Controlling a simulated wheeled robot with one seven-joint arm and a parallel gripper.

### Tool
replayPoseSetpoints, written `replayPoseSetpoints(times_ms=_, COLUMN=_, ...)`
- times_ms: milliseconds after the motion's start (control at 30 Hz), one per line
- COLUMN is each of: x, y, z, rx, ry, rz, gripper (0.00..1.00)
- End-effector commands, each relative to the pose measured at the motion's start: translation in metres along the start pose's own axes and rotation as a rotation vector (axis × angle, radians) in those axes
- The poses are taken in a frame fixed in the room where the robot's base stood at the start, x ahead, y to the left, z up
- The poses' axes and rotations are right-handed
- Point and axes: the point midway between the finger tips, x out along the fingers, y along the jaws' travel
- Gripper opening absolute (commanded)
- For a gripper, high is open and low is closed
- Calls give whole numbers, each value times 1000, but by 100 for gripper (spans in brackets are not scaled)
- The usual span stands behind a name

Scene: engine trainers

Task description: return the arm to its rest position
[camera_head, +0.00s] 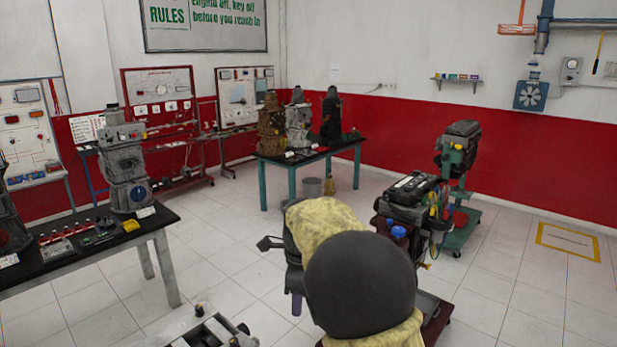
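A large dark grey rounded cap with yellow mottled parts above and below it fills the lower middle of the head view; it looks like part of my own arm, seen close up. Whether the gripper holds anything does not show. The arm part hides some of an engine trainer (408,190) on a wheeled stand behind it.
A black-topped table (82,255) with engine parts stands at left. A green-legged table (318,155) with engines is at the back. A green engine stand (457,170) is at right. A grey metal unit (212,332) is at bottom left.

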Motion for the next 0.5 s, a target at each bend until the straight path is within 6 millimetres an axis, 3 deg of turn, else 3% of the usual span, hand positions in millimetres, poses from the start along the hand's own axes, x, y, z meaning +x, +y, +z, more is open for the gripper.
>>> replayPoseSetpoints(times_ms=33, x=7, y=5, z=-19, rx=-65, ry=-4, rz=-4, gripper=39)
replayPoseSetpoints(times_ms=200, x=26, y=23, z=-69, rx=-334, ry=-4, rz=-32, gripper=39)
replayPoseSetpoints(times_ms=500, x=58, y=78, z=-141, rx=-852, ry=37, rz=-83, gripper=39)
